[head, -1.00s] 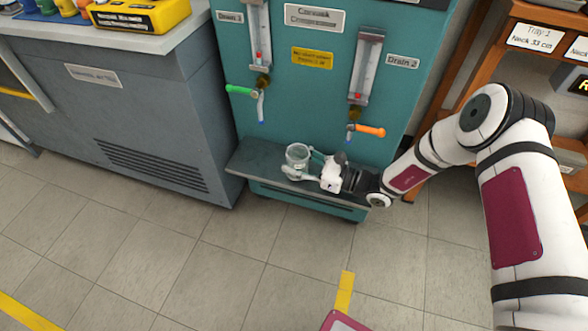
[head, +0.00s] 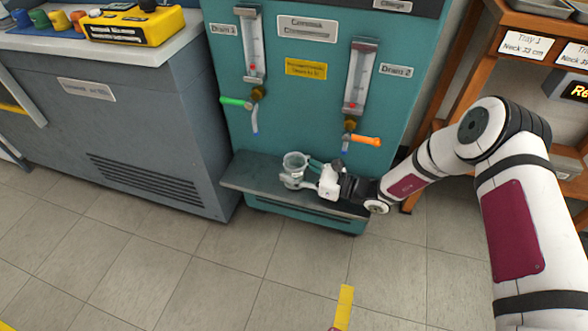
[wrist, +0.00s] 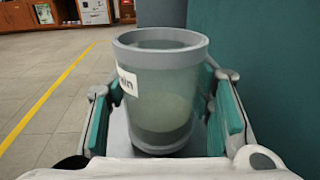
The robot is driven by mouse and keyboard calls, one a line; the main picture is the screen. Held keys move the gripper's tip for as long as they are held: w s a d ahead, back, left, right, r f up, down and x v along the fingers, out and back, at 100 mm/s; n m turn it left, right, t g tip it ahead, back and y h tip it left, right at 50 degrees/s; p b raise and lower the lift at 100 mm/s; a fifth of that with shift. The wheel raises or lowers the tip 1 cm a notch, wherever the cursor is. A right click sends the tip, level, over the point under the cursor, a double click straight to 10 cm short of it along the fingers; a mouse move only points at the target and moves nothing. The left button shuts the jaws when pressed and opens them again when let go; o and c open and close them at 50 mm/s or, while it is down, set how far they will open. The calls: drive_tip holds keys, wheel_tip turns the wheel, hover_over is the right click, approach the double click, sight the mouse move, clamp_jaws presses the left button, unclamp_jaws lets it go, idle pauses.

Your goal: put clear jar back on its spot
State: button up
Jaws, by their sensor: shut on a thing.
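The clear jar (head: 294,168) is upright at the grey ledge on the front of the teal machine. In the wrist view the jar (wrist: 160,100) stands between my two teal finger pads, with a grey rim, a partly visible white label on its left side and what looks like liquid in its lower part. My gripper (head: 305,172) is shut on the jar, reaching in from the right. I cannot tell if the jar's base rests on the ledge or is just above it.
The grey ledge (head: 250,178) runs along the teal machine (head: 300,105). A green-handled drain tap (head: 235,102) and an orange-handled tap (head: 365,140) are above it. A grey cabinet (head: 140,140) stands left, a wooden rack (head: 455,75) right. The floor in front is mostly clear.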

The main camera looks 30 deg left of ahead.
drive_tip(key=shift+f, duration=0.3)
drive_tip(key=o, duration=1.4)
drive_tip(key=shift+c, duration=0.2)
drive_tip(key=d, duration=0.4)
drive_tip(key=w+d, duration=0.1)
drive_tip(key=d, duration=0.7)
drive_tip(key=shift+w, duration=0.3)
